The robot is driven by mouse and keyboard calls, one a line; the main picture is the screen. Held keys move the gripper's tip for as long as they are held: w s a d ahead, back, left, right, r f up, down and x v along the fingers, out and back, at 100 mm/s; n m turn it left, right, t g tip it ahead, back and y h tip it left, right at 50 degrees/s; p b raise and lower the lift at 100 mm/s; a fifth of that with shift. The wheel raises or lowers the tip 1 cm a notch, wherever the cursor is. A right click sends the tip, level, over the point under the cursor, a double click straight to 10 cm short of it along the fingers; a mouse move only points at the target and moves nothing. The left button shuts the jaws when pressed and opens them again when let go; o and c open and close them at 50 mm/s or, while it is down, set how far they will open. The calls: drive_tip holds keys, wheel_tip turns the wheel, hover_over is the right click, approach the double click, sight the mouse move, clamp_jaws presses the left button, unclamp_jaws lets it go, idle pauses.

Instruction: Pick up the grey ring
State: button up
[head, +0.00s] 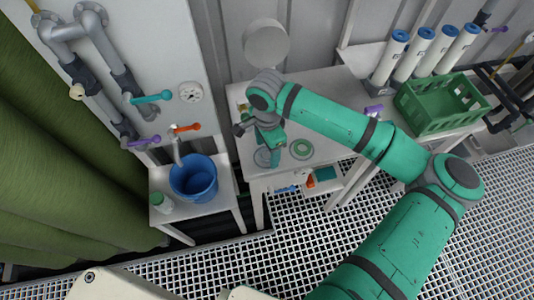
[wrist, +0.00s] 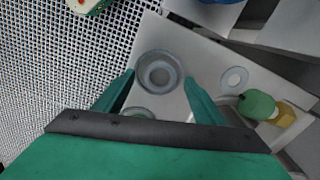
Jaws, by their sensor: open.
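The grey ring (wrist: 158,74), round and stepped with a paler centre, lies on the white bench near its front-left corner. It also shows in the head view (head: 262,158), partly beside my gripper. My gripper (head: 270,158) points down above the bench, close to this ring. In the wrist view my gripper (wrist: 158,92) is open, its two teal fingers apart on either side of the ring with nothing between them touching it. The height gap between fingertips and ring is hard to judge.
A green ring (head: 301,149) lies right of the grey one. A flat pale ring (wrist: 234,78) and a green-knobbed part with a yellow nut (wrist: 283,114) lie nearby. A green crate (head: 440,105) stands right; a blue bucket (head: 194,178) stands on a lower table left.

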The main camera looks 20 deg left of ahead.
drive_tip(key=shift+f, duration=0.3)
drive_tip(key=c, duration=1.1)
drive_tip(key=shift+r, duration=0.1)
drive_tip(key=shift+r, duration=0.55)
drive_tip(key=s+d+r, duration=0.7)
drive_tip(key=d+r, duration=0.4)
drive_tip(key=shift+s+d+r, duration=0.25)
drive_tip(key=shift+d+r, duration=0.15)
